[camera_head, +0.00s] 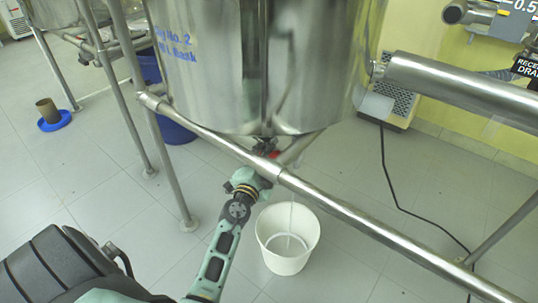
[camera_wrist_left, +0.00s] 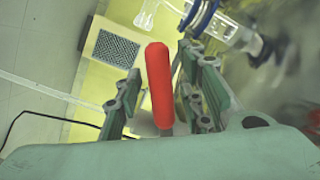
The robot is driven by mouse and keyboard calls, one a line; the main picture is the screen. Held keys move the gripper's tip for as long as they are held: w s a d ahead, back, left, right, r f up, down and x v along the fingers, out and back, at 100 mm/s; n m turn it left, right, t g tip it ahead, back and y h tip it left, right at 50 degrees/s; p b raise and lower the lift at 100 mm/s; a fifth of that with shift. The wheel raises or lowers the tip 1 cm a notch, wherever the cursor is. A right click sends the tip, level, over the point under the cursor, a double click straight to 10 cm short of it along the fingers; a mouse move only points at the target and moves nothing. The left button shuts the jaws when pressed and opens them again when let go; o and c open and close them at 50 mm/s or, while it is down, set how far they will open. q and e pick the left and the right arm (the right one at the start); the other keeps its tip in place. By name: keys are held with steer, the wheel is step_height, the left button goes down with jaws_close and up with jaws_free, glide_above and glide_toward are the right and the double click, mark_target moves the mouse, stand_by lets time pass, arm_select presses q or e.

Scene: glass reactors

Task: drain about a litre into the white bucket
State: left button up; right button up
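The white bucket (camera_head: 287,238) stands upright on the floor below the steel vessel (camera_head: 262,60). A thin, clear stream (camera_head: 291,215) appears to fall into it, with a little liquid or a ring showing at its bottom. My left gripper (camera_head: 262,160) is under the vessel at the red valve handle (camera_head: 270,154), mostly hidden there by the steel rail. In the left wrist view the red handle (camera_wrist_left: 159,85) sits between the spread fingers of my left gripper (camera_wrist_left: 160,95), with a gap at least on its left side. My right gripper is out of view.
A large pipe (camera_head: 460,85) is at right. A black cable (camera_head: 395,200) lies on the floor. Blue containers (camera_head: 175,128) stand behind the frame at left.

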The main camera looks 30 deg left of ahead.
arm_select(q)
jaws_close()
steer(key=shift+a, duration=0.1)
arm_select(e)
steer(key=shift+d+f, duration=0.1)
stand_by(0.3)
